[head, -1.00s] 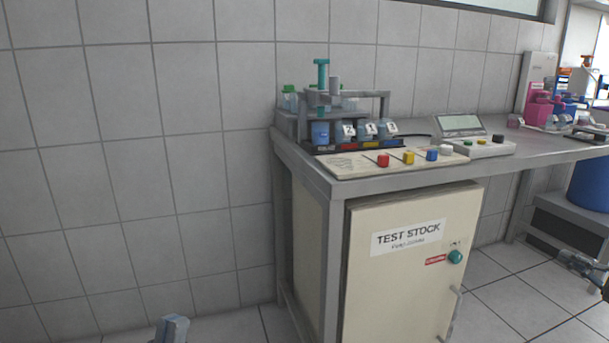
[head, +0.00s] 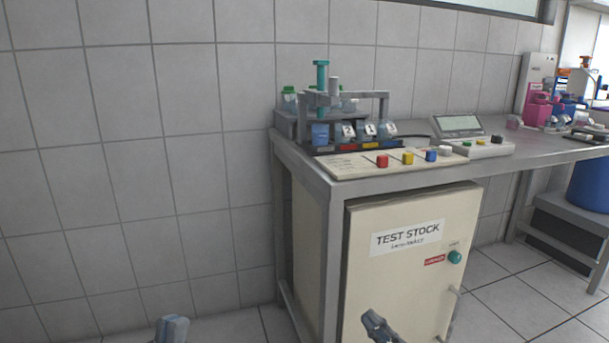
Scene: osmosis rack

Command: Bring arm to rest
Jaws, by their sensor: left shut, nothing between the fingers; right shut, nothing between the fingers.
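My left gripper (head: 172,329) shows at the bottom edge, left of the cabinet, in front of the wall and floor. It is shut and holds nothing. My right gripper (head: 375,323) shows at the bottom, in front of the lower part of the cream cabinet door. It is shut and empty, and tilted up to the left. Most of both arms is below the picture.
A metal bench (head: 330,186) carries a rack (head: 383,105) with bottles, a panel with coloured buttons (head: 400,161) and a display device (head: 462,126). Below is the TEST STOCK cabinet (head: 400,270). A blue barrel (head: 588,187) stands at right. Floor at right (head: 500,300) is clear.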

